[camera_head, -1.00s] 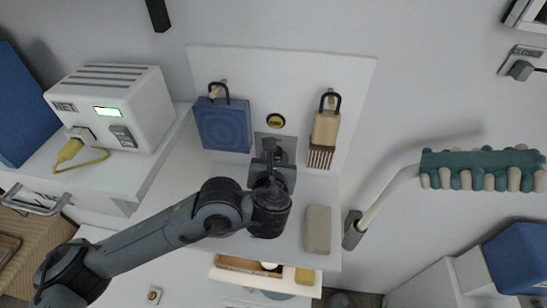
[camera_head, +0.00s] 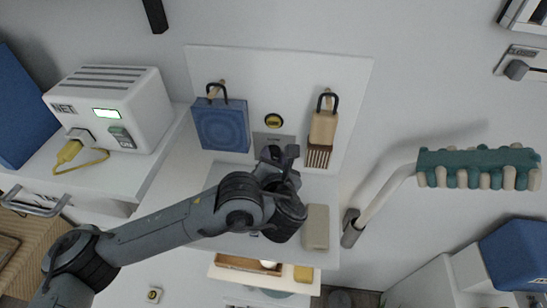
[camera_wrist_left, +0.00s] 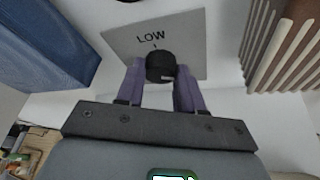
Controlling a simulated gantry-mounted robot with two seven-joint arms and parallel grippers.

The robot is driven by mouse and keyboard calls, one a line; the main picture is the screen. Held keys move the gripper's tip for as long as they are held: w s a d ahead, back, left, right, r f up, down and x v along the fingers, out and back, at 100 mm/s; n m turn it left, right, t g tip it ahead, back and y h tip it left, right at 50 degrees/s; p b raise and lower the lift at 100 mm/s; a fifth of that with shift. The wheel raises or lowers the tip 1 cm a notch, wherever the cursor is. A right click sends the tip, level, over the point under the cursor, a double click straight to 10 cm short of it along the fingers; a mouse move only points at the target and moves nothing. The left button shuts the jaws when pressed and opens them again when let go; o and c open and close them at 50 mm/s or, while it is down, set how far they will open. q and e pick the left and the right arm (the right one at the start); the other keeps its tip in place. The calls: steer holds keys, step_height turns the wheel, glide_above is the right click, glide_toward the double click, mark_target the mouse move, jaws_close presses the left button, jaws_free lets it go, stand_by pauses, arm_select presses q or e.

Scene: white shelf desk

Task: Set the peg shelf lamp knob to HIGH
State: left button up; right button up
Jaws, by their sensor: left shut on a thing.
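The knob (camera_wrist_left: 160,67) is small, dark and round. It sits on a grey plate (camera_wrist_left: 190,36) that reads LOW, with a short tick mark below the word, in the left wrist view. My left gripper (camera_wrist_left: 160,76) is shut on the knob, with one purple finger on each side. In the head view the plate (camera_head: 262,140) is partly hidden behind my left gripper (camera_head: 279,154), and the knob cannot be made out. My right gripper is not in view.
A blue block (camera_head: 221,124) hangs on a peg to the left, and a wooden brush (camera_head: 323,127) hangs to the right. A yellow round piece (camera_head: 274,121) is above the plate. A beige block (camera_head: 316,227) lies on the shelf below.

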arm_select(q)
steer(key=o, duration=1)
steer(key=shift+o, duration=0.2)
steer(key=a+p+v, duration=0.1)
steer(key=p+v, duration=0.1)
steer(key=v, duration=0.8)
steer(key=shift+s+d+r, duration=0.2)
steer(key=shift+s+d, duration=0.2)
steer(key=shift+d, duration=0.15)
